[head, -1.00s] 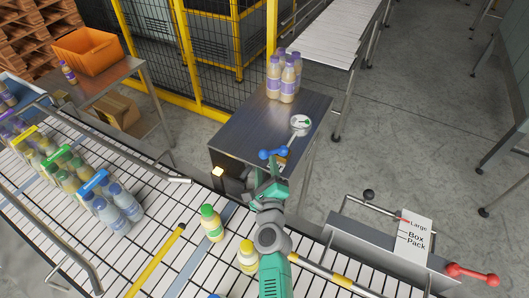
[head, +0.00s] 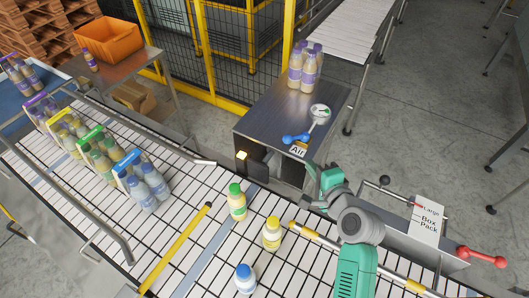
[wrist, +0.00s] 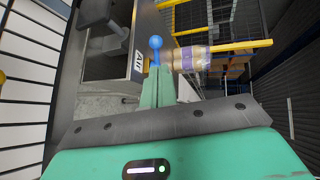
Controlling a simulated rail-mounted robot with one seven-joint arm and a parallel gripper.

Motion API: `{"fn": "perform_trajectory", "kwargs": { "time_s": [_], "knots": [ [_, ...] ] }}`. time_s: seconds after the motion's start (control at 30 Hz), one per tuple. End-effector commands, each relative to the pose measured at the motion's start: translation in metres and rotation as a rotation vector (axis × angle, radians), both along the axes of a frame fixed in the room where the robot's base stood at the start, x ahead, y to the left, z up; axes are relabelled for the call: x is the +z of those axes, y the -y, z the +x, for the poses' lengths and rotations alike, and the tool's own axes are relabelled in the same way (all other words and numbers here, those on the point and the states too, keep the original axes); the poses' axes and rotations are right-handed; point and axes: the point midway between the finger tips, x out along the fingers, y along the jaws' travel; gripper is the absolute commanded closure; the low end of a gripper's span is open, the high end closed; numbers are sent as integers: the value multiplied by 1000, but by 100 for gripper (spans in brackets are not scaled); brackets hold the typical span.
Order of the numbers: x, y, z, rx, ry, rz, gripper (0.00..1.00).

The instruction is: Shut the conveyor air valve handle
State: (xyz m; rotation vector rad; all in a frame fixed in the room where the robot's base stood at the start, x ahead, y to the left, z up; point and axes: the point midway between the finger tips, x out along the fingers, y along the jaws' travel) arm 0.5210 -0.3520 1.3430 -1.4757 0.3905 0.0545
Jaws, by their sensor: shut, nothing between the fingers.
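The blue valve handle (head: 296,138) with rounded ends sits at the front edge of the dark metal table, just above the white "Air" label (head: 298,150). In the wrist view the blue handle (wrist: 155,50) shows just beyond my fingertips, with the "Air" label (wrist: 138,61) left of it. My gripper (head: 312,168) is below and right of the handle in the head view. Its green fingers (wrist: 157,80) are together and hold nothing. I cannot tell whether the fingertips touch the handle; in the head view they look apart.
The conveyor (head: 205,235) with loose bottles runs in front. A red handle (head: 483,257) and a "Box Pack" panel (head: 429,222) are at the right. Yellow-framed fencing (head: 235,45) stands behind.

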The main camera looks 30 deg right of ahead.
Motion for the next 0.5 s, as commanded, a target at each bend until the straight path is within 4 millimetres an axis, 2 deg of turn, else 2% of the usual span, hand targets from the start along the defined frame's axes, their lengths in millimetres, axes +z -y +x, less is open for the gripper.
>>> {"fn": "perform_trajectory", "kwargs": {
  "time_s": [0.03, 0.1, 0.23, 0.37, 0.5],
  "knots": [
    [1, 7, -10, 0, -28, -20, 100],
    [1, 11, -17, 7, -53, -34, 100],
    [-1, 11, -17, 10, -59, -35, 100],
    [-7, 13, -5, 11, -58, -35, 100],
    [-22, 19, 22, 11, -56, -36, 100]
  ]
}}
